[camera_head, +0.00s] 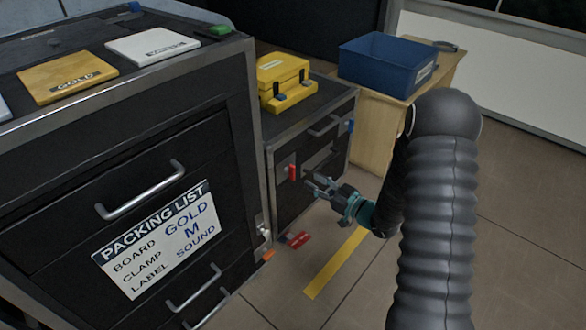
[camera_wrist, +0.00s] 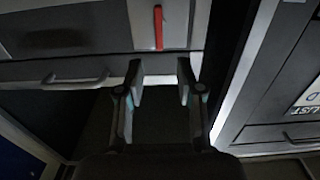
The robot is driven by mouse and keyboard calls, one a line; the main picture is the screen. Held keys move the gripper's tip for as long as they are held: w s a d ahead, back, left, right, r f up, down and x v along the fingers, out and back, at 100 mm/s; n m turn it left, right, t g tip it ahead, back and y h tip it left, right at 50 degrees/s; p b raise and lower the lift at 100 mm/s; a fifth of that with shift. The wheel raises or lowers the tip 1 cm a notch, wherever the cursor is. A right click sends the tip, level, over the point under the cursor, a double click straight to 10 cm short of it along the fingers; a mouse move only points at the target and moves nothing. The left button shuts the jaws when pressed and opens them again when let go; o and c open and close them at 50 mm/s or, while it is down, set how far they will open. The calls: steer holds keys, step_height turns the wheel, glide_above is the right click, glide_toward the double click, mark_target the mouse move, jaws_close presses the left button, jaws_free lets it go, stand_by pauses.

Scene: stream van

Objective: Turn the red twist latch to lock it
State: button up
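The red twist latch (camera_head: 293,172) is on the dark front of the low cabinet (camera_head: 316,139), near its left edge. Its handle stands upright. In the wrist view the latch (camera_wrist: 158,27) is a red vertical bar on a light grey plate, near the top centre. My gripper (camera_head: 316,186) is just right of and below the latch in the head view. In the wrist view my gripper (camera_wrist: 160,78) has its two fingers spread with nothing between them. The latch lies beyond the fingertips, apart from them and roughly in line with the gap.
A yellow case (camera_head: 284,82) sits on the low cabinet. A blue bin (camera_head: 388,64) stands on a wooden unit behind. A large drawer cabinet with a packing list (camera_head: 158,240) fills the left. A red piece (camera_head: 295,239) is low near the floor. Floor with yellow tape (camera_head: 335,264) is open in front.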

mark_target(295, 171)
steer(key=x, duration=0.9)
steer(key=shift+w+a+p, duration=0.15)
steer(key=shift+a+p, duration=0.05)
steer(key=shift+p, duration=0.15)
jaws_close()
steer(key=shift+f, duration=0.1)
